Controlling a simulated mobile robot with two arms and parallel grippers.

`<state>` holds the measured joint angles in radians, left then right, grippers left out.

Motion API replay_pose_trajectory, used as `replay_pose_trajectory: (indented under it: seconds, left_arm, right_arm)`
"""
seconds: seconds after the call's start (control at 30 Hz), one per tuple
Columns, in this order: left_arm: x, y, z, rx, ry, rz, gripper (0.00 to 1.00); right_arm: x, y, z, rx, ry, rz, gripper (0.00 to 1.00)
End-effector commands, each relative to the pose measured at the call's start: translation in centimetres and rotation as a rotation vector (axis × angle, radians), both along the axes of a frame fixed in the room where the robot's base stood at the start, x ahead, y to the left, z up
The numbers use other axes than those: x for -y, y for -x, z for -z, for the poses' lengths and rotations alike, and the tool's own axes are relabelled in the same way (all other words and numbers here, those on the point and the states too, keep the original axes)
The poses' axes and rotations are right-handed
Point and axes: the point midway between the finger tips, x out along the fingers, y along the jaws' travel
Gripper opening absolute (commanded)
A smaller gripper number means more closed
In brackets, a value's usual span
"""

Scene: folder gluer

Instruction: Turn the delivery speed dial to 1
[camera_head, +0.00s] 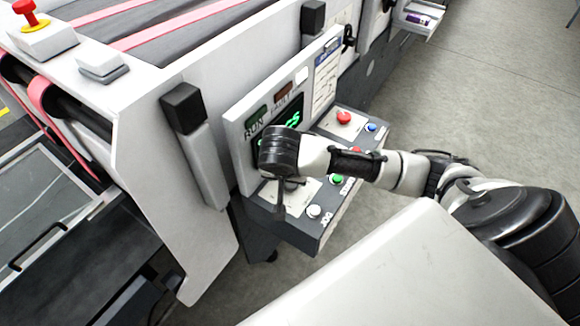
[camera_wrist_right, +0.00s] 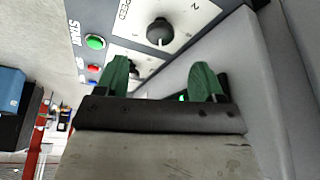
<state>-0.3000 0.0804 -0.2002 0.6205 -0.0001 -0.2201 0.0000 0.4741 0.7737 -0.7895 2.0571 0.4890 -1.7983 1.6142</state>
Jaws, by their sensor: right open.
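In the right wrist view, a round black dial (camera_wrist_right: 159,31) sits on a white plate marked "SPEED", with a sideways numeral, seemingly 2, near its upper right. A pale pointer mark shows on the dial's lower side; the number it points to cannot be read. My right gripper (camera_wrist_right: 160,78) is open and empty, its two green fingers apart on either side of the dial in the picture and not around it. In the head view, my right gripper (camera_head: 282,202) points down over the control panel (camera_head: 285,228), and my wrist hides the dial. My left gripper is not in view.
A display board (camera_head: 236,125) stands upright behind my wrist. A second black knob (camera_wrist_right: 133,67) is partly hidden by a finger.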

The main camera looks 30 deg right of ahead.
Motion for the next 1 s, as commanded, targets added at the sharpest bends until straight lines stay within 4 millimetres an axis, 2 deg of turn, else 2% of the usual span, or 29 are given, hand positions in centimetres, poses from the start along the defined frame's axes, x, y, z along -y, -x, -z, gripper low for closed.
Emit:
replay_pose_trajectory:
  seconds: [0.2,0.4,0.6,0.8,0.83,1.0]
  left_arm:
    - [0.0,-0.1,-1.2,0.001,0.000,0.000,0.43]
    - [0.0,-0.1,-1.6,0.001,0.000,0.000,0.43]
    - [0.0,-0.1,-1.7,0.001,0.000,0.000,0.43]
    - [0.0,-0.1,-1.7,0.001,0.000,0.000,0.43]
    - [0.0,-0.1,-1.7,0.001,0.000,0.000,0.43]
    - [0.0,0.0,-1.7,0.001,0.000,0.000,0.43]
  right_arm:
    - [1.2,-1.1,3.8,-0.003,0.002,0.002,0.68]
    - [1.9,-1.9,6.3,-0.001,0.001,-0.001,0.68]
    - [2.1,-2.1,7.2,0.000,0.000,-0.001,0.68]
    - [2.1,-2.1,7.2,0.001,-0.001,-0.003,0.68]
    - [2.1,-2.1,7.2,0.001,-0.001,-0.003,0.67]
    - [2.1,-2.1,7.2,0.001,-0.001,-0.003,0.41]
